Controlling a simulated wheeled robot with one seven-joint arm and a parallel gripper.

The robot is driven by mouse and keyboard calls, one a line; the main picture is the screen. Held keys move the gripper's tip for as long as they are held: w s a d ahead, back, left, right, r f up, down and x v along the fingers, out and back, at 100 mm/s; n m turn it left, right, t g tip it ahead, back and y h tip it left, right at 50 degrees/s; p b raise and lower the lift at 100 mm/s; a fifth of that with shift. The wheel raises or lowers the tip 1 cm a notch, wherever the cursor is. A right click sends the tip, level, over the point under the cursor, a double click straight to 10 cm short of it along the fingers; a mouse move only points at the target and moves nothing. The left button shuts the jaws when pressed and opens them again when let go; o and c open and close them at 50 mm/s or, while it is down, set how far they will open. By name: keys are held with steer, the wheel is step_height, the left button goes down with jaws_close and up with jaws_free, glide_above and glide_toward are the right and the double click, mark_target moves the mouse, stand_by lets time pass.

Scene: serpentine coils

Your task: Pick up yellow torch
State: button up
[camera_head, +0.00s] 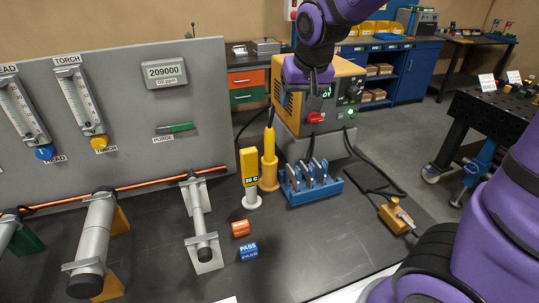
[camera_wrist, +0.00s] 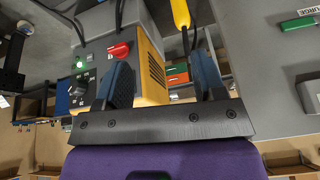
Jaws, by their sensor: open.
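The yellow torch (camera_head: 269,160) stands upright on the dark bench, left of the blue tool rack, with a black upper end. In the wrist view, a slim yellow part with a black lead (camera_wrist: 180,14) shows at the top, beyond the fingers and nearer the right one; it appears to be the torch. My gripper (camera_wrist: 162,82) is open, with nothing between its two blue-padded fingers. In the head view my purple wrist hangs in front of the yellow power unit, above and right of the torch, apart from it. The fingertips are hard to make out there.
The yellow power unit (camera_head: 345,95) stands close behind. The blue rack (camera_head: 312,190) of tools and a yellow gauge (camera_head: 249,178) flank the torch. Orange (camera_head: 240,229) and blue (camera_head: 248,251) blocks lie in front. A grey panel (camera_head: 120,95) rises left.

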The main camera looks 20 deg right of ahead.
glide_toward(269, 137)
steer(key=w, duration=0.1)
steer(key=shift+h, duration=0.3)
steer(key=shift+x, duration=5.6)
jaws_close()
